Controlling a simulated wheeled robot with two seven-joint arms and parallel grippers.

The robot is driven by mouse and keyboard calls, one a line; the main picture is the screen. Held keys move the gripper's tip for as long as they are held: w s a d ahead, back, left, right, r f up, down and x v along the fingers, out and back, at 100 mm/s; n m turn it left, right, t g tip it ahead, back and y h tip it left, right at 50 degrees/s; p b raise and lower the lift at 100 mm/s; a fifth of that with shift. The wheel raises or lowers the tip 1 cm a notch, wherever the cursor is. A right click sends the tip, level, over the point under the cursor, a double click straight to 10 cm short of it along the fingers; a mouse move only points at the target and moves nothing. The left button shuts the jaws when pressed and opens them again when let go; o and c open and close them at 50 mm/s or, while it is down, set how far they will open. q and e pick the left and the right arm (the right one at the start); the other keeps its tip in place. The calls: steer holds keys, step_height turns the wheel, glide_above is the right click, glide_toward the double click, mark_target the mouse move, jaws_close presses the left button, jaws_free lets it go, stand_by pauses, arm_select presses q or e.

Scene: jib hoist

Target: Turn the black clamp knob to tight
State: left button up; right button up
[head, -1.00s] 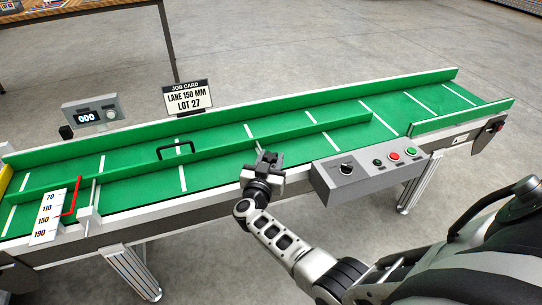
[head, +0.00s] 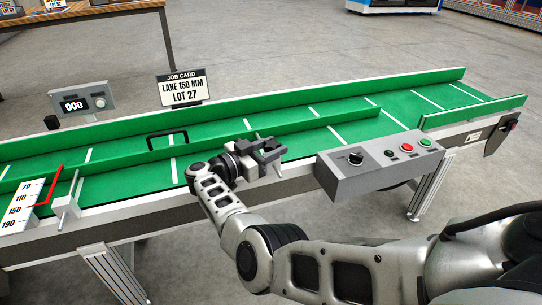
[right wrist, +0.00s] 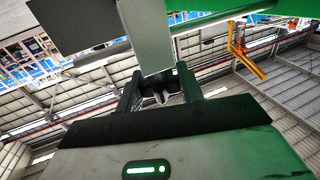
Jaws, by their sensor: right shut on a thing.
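My right gripper (head: 268,152) is at the near edge of the green conveyor, left of the grey control box. It is shut on a small dark part, which I take to be the black clamp knob; the fingers hide most of it, and its turn position cannot be read. In the right wrist view the two dark fingers (right wrist: 162,92) close around this part, below a pale upright bar (right wrist: 150,40). My left gripper is not in view.
The control box (head: 375,170) with a dial and buttons is close to the right. The green guide rail (head: 225,143) with a black handle (head: 167,138) runs behind the gripper. A scale plate (head: 27,205) and red pointer (head: 48,190) are left. A job card (head: 184,88) reads LANE 150 MM.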

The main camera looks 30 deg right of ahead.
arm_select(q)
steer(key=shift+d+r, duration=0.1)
arm_select(e)
steer(key=shift+d+r, duration=0.1)
stand_by(0.3)
steer(key=o, duration=1)
arm_select(q)
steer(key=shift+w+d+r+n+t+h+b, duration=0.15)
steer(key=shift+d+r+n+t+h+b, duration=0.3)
steer(key=shift+b, duration=0.65)
arm_select(e)
steer(key=a, duration=1.2)
steer(key=shift+s, duration=0.25)
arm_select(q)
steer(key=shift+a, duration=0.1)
